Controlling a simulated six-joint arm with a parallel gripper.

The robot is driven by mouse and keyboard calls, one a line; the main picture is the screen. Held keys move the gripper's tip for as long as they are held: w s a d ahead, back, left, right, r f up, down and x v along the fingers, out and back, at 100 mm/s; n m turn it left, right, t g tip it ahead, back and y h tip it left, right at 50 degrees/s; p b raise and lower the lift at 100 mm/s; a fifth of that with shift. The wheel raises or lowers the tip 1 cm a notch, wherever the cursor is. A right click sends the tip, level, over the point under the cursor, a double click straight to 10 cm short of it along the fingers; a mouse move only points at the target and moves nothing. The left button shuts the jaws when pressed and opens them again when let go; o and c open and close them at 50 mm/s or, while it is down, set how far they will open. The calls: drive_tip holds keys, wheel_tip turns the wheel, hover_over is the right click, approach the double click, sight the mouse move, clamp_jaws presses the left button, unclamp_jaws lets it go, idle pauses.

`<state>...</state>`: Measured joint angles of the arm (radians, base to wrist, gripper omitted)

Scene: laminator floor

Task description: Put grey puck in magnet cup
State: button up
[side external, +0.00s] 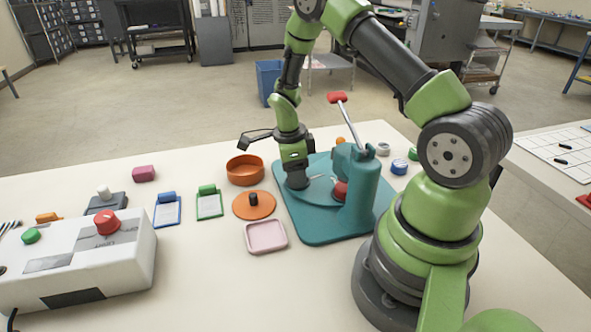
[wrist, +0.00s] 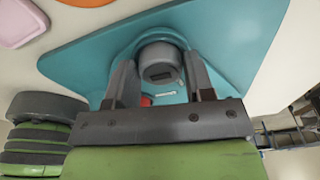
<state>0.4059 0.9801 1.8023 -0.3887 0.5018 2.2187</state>
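My gripper (side external: 297,184) points down, low over the left part of the teal press base (side external: 315,236). In the wrist view, a grey round piece, seemingly the grey puck (wrist: 159,62), fills the gap between the two fingers of my gripper (wrist: 160,72). The fingers appear to touch it on both sides. A rounded teal rim (wrist: 150,33) curves around the piece; I cannot tell whether this is the magnet cup, or whether the puck rests in it or hangs above it. In the side view my gripper hides the puck.
The teal press column (side external: 361,195) with a red-handled lever (side external: 338,98) stands just right of my gripper. An orange bowl (side external: 245,170), orange lid (side external: 254,206) and pink tray (side external: 265,237) lie to the left. A grey ring (side external: 383,149) and blue piece (side external: 399,167) lie behind the press.

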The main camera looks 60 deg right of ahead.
drive_tip(key=shift+o, duration=1.3)
drive_tip(key=a+r+n+t, duration=0.1)
drive_tip(key=a+r+n, duration=0.2)
drive_tip(key=r, duration=0.7)
drive_tip(key=a+r+n+t, duration=0.1)
drive_tip(key=a+r+n, duration=0.2)
drive_tip(key=r, duration=0.7)
drive_tip(key=s+a+r+n+t+y, duration=0.1)
drive_tip(key=s+a+r+n+t, duration=0.2)
drive_tip(key=n, duration=0.6)
drive_tip(key=s+a+r+n+t+y, duration=0.1)
drive_tip(key=s+a+r+n+t, duration=0.2)
drive_tip(key=s+a+r+n, duration=0.2)
drive_tip(key=s+a+n, duration=0.2)
drive_tip(key=s+n, duration=0.2)
drive_tip(key=s, duration=0.1)
drive_tip(key=shift+s+a+r+n+y, duration=0.15)
drive_tip(key=shift+s+a+n+y, duration=0.15)
drive_tip(key=shift+a+n+y, duration=0.1)
